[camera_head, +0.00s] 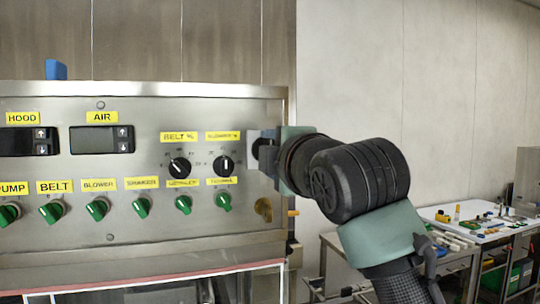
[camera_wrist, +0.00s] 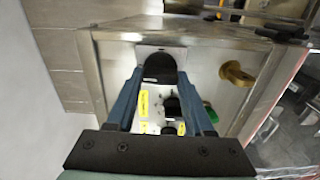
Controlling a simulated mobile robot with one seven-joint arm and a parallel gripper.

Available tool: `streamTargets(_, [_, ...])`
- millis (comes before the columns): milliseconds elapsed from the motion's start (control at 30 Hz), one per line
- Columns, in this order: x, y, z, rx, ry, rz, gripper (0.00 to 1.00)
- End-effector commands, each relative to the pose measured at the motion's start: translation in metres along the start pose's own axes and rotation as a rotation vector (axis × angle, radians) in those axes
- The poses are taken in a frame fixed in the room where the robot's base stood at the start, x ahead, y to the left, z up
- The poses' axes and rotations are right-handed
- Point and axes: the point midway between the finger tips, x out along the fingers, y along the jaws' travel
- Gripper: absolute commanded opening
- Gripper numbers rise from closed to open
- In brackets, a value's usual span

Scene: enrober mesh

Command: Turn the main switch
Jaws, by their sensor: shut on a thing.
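The main switch (camera_head: 262,144) is a black round knob on a pale square plate at the right end of the steel control panel (camera_head: 150,105). In the wrist view the black knob (camera_wrist: 160,67) sits between my two blue-grey fingers. My gripper (camera_wrist: 160,76) is shut on the main switch, with one finger on each side of it. In the head view my gripper (camera_head: 270,150) reaches in from the right, and my wrist hides part of the switch. The switch's markings are too small or hidden to read.
A brass fitting (camera_head: 264,209) projects below the switch. Black BELT and BLOWER dials (camera_head: 180,167) lie to the left, above a row of green knobs (camera_head: 98,209). A workbench (camera_head: 470,226) with small parts stands at the right; open space lies between.

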Motion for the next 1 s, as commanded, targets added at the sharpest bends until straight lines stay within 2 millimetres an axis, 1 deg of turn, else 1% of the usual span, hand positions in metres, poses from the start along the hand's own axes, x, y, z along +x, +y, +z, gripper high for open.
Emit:
streamTargets(233, [-0.0002, 0.0005, 0.0002, -0.045, 0.0, 0.002, 0.0])
streamTargets(633, [-0.0002, 0.0008, 0.0, -0.049, 0.0, 0.002, 0.0])
streamTargets(667, [-0.0002, 0.0008, 0.0, -0.049, 0.0, 0.002, 0.58])
streamTargets(700, [-0.0002, 0.0008, 0.0, -0.049, 0.0, 0.002, 0.65])
streamTargets(800, [-0.0002, 0.0006, 0.0, -0.048, 0.0, 0.002, 0.82])
streamTargets(1000, [-0.0001, 0.0002, 0.0001, -0.046, 0.0, 0.001, 0.82])
